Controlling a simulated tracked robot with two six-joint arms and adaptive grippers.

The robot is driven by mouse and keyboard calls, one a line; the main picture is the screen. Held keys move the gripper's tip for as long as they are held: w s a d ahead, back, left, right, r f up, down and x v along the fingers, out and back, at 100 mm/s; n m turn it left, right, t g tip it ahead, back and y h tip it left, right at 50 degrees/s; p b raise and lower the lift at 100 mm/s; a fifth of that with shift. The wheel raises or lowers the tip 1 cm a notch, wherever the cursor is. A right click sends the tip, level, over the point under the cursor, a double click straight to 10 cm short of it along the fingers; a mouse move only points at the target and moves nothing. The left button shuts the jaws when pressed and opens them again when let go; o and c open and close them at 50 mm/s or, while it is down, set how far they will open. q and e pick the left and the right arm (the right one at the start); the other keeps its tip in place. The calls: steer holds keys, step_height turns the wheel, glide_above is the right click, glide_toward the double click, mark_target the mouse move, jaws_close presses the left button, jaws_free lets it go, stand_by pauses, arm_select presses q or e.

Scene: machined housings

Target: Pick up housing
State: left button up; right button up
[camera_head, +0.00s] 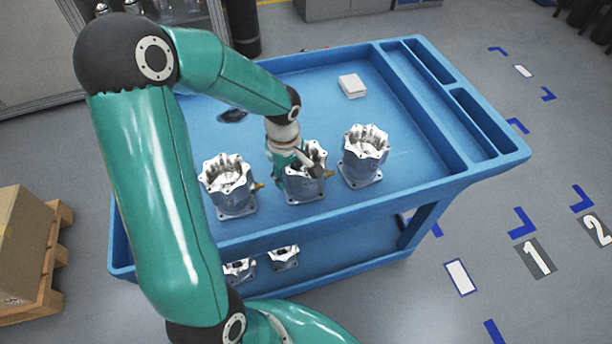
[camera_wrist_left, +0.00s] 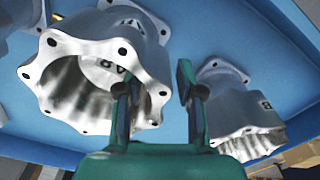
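Three silver-grey machined housings with scalloped, bolt-holed rims stand upright in a row on the blue cart: a left one (camera_head: 229,186), a middle one (camera_head: 305,184) and a right one (camera_head: 364,155). My left gripper (camera_head: 305,163) is at the middle housing's rim and partly hides it. In the left wrist view, my left gripper (camera_wrist_left: 160,95) has its fingers apart, with a large housing's (camera_wrist_left: 58,85) rim wall between them. One finger overlaps the bore and the other is outside; contact cannot be told. Another housing (camera_wrist_left: 235,105) is beyond the outer finger. My right gripper is not visible.
The blue cart (camera_head: 420,185) has a raised rim and narrow compartments at right. A white block (camera_head: 352,86) and a dark item (camera_head: 232,116) lie behind the housings. More housings (camera_head: 284,257) stand on the lower shelf. The cart top right of the row is clear.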

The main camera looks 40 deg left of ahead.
arm_select(q)
jaws_close()
steer(key=shift+r, duration=0.15)
